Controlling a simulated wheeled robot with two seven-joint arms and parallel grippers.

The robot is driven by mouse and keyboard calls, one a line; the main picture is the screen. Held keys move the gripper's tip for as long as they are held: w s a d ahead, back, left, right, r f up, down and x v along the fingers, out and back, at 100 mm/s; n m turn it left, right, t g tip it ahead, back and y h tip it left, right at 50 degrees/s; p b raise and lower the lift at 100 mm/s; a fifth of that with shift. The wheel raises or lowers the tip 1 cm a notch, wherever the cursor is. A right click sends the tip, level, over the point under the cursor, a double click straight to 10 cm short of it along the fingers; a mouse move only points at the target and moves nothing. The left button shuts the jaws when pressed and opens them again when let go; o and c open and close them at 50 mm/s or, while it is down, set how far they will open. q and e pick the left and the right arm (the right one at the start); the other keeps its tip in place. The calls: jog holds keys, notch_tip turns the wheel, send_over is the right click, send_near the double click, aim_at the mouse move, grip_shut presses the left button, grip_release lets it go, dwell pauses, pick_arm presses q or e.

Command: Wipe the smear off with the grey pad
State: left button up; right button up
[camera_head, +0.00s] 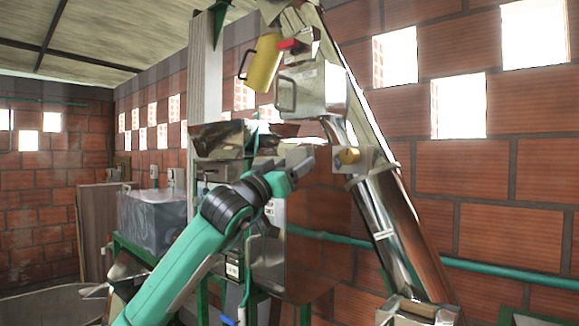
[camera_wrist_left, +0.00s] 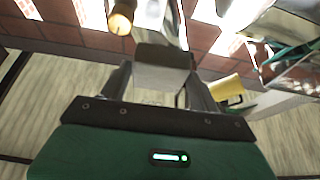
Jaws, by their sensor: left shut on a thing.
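My left gripper (camera_head: 296,160) is raised in front of the machine, its arm coming up from the lower left. In the left wrist view its two fingers (camera_wrist_left: 160,82) are shut on the grey pad (camera_wrist_left: 163,55), a blocky piece held between them. In the head view the pad is hard to tell apart from the grey metal around the fingertips. I cannot make out the smear in either view. Whether the pad touches any surface cannot be told. My right gripper is not in view.
A slanted shiny metal tube (camera_head: 392,225) stands right of the gripper, with a brass-coloured knob (camera_head: 349,156) near it. A yellow vessel (camera_head: 263,63) and a metal box with a handle (camera_head: 312,90) are above. A teal pipe (camera_head: 490,267) runs along the brick wall.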

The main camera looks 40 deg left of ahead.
pick_arm(q)
jog(key=shift+w+d+r, duration=0.1)
jog(key=shift+w+d, duration=0.05)
jog(key=shift+w, duration=0.4)
jog(key=w+p, duration=0.4)
jog(key=w, duration=0.5)
jog(key=shift+d, duration=0.4)
jog(key=shift+w, duration=0.1)
jog(key=shift+w, duration=0.6)
